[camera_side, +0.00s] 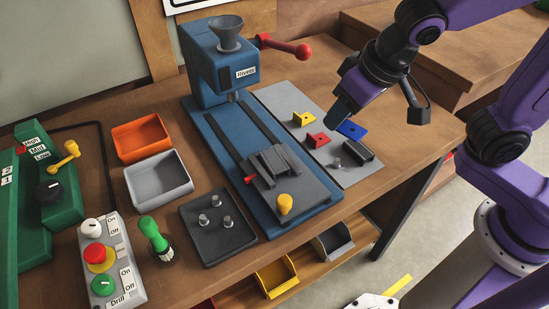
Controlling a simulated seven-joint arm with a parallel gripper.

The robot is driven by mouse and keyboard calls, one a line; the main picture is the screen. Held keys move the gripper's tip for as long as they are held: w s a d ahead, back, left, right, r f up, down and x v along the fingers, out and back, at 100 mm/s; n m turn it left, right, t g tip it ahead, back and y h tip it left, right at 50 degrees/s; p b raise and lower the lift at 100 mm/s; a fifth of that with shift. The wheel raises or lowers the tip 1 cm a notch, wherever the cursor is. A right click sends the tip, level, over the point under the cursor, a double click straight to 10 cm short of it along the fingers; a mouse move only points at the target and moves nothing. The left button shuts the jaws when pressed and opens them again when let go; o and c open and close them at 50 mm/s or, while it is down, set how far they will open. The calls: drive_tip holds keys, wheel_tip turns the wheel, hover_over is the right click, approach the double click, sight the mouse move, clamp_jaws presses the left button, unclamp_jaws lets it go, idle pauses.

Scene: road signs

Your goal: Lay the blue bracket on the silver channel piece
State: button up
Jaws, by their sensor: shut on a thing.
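The blue bracket (352,131) is a small bright blue piece at the right side of the grey mat, just beside and below the fingertips. My gripper (341,116) points down there and is shut on the blue bracket; the contact is partly hidden by the fingers.
A yellow bracket (304,119) and a red bracket (317,140) lie left of my gripper on the grey mat (285,97). A small grey peg (336,163) stands nearby. The blue rivet press (215,70), with its clamp fixture (290,180), stands to the left.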

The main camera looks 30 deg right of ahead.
drive_tip(key=m, duration=0.1)
drive_tip(key=s+a+r+m+h, duration=0.1)
drive_tip(key=shift+s+m, duration=0.15)
drive_tip(key=shift+m, duration=0.15)
drive_tip(key=shift+a, duration=0.1)
drive_tip(key=w+a+f, duration=0.4)
drive_tip(key=w+a, duration=0.1)
drive_tip(key=w, duration=0.2)
hover_over(267, 151)
drive_tip(key=s, duration=0.2)
drive_tip(key=f, duration=0.5)
drive_tip(key=shift+w+d, duration=0.1)
drive_tip(key=shift+d, duration=0.1)
drive_tip(key=shift+w+a+f, duration=0.15)
drive_tip(key=shift+w+f, duration=0.15)
drive_tip(key=shift+f, duration=1.65)
drive_tip(key=shift+f, duration=0.2)
drive_tip(key=o, duration=1)
drive_tip(key=shift+o, duration=0.2)
